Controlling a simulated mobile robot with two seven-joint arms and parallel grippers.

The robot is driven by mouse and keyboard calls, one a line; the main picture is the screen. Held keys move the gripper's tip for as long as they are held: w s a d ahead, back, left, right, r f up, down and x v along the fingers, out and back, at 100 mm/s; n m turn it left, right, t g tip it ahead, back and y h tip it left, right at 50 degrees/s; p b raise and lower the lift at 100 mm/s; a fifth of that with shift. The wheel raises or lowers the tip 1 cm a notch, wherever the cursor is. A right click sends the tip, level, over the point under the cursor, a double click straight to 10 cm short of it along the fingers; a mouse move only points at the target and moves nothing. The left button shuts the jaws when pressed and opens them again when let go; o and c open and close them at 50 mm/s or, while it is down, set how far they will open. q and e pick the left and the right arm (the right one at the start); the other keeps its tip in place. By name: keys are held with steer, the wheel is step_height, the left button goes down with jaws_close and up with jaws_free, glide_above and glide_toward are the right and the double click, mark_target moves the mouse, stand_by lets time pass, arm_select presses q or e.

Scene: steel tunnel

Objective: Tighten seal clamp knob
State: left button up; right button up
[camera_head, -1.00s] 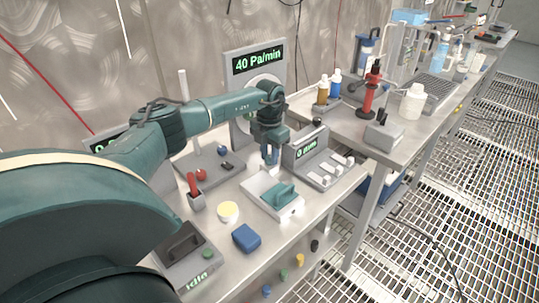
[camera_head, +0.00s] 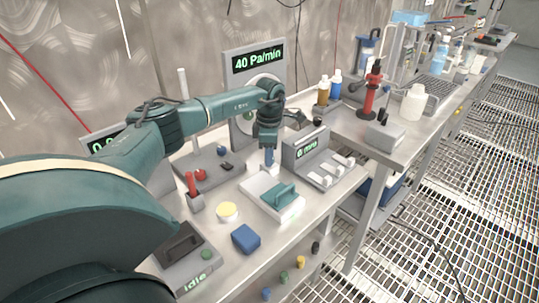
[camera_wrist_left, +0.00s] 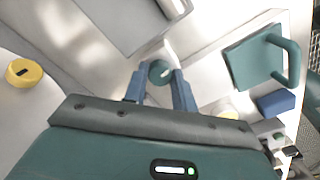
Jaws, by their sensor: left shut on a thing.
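A round teal knob (camera_wrist_left: 159,71) sits between the fingertips of my left gripper (camera_wrist_left: 160,84) in the left wrist view. The gripper is shut on it, one blue finger on each side. In the head view my left gripper (camera_head: 270,160) points down in front of the upright panel with a round port (camera_head: 243,128), whose display (camera_head: 257,57) reads 40 Pa/min. The knob is hidden by the gripper there. My right gripper is not in view.
A white plate with a teal handled block (camera_head: 283,195) lies just in front of the gripper, and a grey display box (camera_head: 306,147) stands to its right. A blue block (camera_head: 245,239), a pale yellow disc (camera_head: 227,212) and a red-handled tool (camera_head: 193,187) are nearer.

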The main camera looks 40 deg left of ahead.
arm_select(q)
steer(key=shift+m, duration=0.7)
steer(key=o, duration=1)
steer(key=shift+r, duration=0.1)
step_height(320, 180, up, 13)
